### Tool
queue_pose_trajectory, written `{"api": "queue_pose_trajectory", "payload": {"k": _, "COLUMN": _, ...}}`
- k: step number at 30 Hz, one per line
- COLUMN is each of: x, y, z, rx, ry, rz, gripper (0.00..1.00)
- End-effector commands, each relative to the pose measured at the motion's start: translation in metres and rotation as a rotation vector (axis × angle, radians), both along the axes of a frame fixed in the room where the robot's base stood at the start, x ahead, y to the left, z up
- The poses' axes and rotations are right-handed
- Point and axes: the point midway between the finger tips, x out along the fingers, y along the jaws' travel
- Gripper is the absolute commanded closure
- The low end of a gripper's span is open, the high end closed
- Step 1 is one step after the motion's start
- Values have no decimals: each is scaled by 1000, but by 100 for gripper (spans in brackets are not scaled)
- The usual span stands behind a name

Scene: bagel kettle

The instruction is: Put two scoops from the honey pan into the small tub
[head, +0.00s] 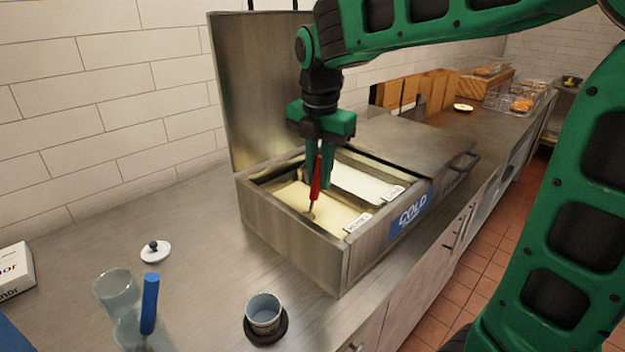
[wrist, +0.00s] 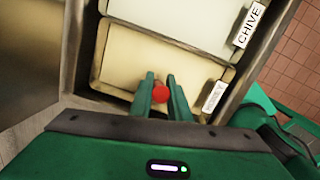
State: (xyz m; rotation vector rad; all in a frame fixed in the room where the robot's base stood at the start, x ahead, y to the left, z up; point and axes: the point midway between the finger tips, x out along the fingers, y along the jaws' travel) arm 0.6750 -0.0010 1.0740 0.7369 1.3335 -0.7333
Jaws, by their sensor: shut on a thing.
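My gripper (head: 319,165) is shut on the red handle of a scoop (head: 315,183), which hangs down over the honey pan (head: 334,215). The scoop's lower end is at or just above the pan's pale yellow contents; I cannot tell if it touches. In the wrist view the round red handle end (wrist: 160,93) sits between the two green fingers (wrist: 160,95), above the honey pan (wrist: 195,67). The small tub (head: 264,311), grey-blue and open, stands on a dark round base at the counter's front and looks empty.
The chive pan (head: 362,184) lies beside the honey pan in the steel cold well (head: 290,240), whose raised lid (head: 255,85) stands behind. A white lid with a dark knob (head: 155,252), clear cups (head: 115,288) and a blue-handled tool (head: 149,303) are at left. The counter between well and tub is clear.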

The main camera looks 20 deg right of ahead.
Motion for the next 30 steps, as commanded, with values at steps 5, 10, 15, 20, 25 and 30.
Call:
{"api": "queue_pose_trajectory", "payload": {"k": 5, "x": 1, "y": -3, "z": 16, "rx": 0, "ry": -2, "rz": -3, "gripper": 100}}
{"api": "queue_pose_trajectory", "payload": {"k": 10, "x": 3, "y": -5, "z": 30, "rx": 1, "ry": -1, "rz": -1, "gripper": 100}}
{"api": "queue_pose_trajectory", "payload": {"k": 15, "x": 3, "y": -8, "z": 45, "rx": 1, "ry": -1, "rz": -2, "gripper": 100}}
{"api": "queue_pose_trajectory", "payload": {"k": 20, "x": 5, "y": -11, "z": 58, "rx": 1, "ry": -1, "rz": -2, "gripper": 100}}
{"api": "queue_pose_trajectory", "payload": {"k": 25, "x": 6, "y": -13, "z": 72, "rx": 0, "ry": -2, "rz": -3, "gripper": 100}}
{"api": "queue_pose_trajectory", "payload": {"k": 30, "x": 7, "y": -15, "z": 86, "rx": 0, "ry": -1, "rz": -2, "gripper": 100}}
